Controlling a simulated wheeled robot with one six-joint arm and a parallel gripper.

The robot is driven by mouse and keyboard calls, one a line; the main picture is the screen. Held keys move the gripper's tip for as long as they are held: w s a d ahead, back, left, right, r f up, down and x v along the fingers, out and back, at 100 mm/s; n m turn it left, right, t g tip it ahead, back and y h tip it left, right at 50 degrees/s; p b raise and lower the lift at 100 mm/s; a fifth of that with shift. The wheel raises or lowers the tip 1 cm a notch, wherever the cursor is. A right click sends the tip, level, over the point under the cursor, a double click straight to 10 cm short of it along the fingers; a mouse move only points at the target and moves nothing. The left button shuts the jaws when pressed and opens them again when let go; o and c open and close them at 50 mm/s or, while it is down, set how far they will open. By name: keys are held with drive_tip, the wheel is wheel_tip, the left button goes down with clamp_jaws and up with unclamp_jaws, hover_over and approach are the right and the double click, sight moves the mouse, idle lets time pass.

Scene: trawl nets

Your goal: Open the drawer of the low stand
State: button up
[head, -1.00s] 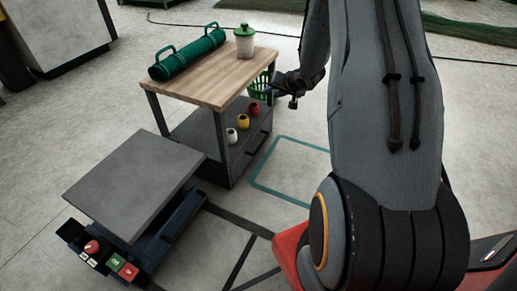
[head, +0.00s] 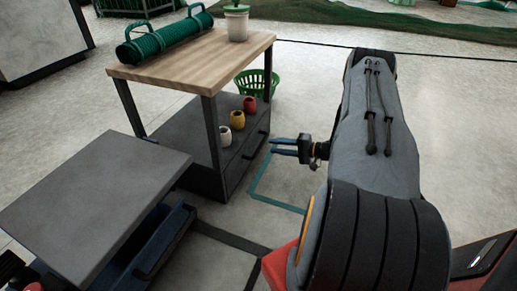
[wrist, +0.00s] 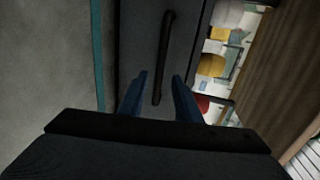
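A stand with a wooden top (head: 190,58) has a dark lower body with a grey drawer front (head: 240,168), which looks closed. Its dark bar handle (head: 256,146) shows on the front; in the wrist view the handle (wrist: 162,58) runs nearly upright ahead of the fingers. My gripper (head: 284,147) is at the right of this front, with blue fingers pointing at it. In the wrist view my gripper (wrist: 158,92) is open and empty, and the handle's near end lies between the fingertips in the picture. Contact cannot be told.
White, yellow (head: 238,120) and red cups stand on the lower shelf above the drawer. A green basket (head: 262,84) is behind the stand. A low grey-topped unit (head: 90,190) with a blue handled part (head: 165,245) is at the left.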

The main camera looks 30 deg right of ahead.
sight(261, 143)
drive_tip(key=b+x, duration=0.3)
drive_tip(key=x, duration=0.4)
drive_tip(key=shift+w+a, duration=0.15)
drive_tip(key=shift+a, duration=0.05)
drive_tip(key=shift+c, duration=0.4)
clamp_jaws()
